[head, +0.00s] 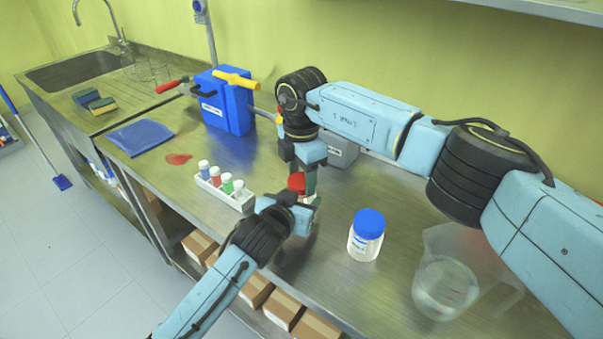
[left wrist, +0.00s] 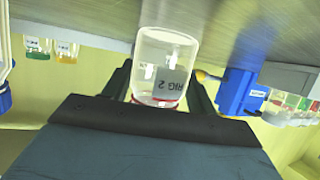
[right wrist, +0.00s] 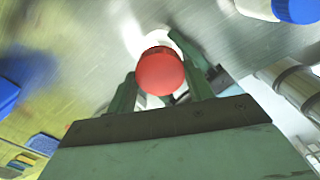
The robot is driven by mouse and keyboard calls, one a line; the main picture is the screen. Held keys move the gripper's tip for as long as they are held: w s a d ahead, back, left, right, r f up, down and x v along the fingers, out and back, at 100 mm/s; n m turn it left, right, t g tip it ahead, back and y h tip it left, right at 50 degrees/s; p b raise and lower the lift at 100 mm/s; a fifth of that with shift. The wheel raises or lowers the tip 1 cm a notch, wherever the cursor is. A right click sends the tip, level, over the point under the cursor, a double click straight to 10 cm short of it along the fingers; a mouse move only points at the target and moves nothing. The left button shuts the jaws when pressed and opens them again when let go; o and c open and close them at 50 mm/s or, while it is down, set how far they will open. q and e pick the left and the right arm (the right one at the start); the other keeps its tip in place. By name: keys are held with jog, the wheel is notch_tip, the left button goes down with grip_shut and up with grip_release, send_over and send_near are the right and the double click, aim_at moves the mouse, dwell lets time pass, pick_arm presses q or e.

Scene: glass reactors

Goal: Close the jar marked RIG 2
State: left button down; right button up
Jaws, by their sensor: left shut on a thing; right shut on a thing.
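The jar marked RIG 2 (left wrist: 165,65) is clear, with a printed label, and shows upside down in the left wrist view. My left gripper (left wrist: 163,95) is shut on the jar's body. A red lid (right wrist: 160,71) sits between the fingers of my right gripper (right wrist: 162,85), which is shut on it. In the head view the red lid (head: 297,183) is at the jar's top, under my right gripper (head: 302,165), with my left gripper (head: 300,212) beside the jar. A red rim shows at the jar's mouth in the left wrist view. Whether the lid is fully seated cannot be told.
A white rack (head: 224,190) of small capped vials stands left of the jar. A blue-lidded jar (head: 367,236) stands to the right, with a clear beaker (head: 446,280) beyond it. A blue container (head: 226,104) and a grey box (head: 340,150) stand behind.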

jog(key=m, duration=1)
jog(key=shift+a+m, duration=0.1)
jog(key=shift+m, duration=0.2)
jog(key=shift+s+a+r+m, duration=0.1)
jog(key=shift+a+m, duration=0.25)
jog(key=shift+m, duration=0.95)
jog(key=shift+d+m, duration=0.3)
jog(key=shift+m, duration=0.3)
jog(key=o, duration=0.9)
jog(key=shift+o, duration=0.2)
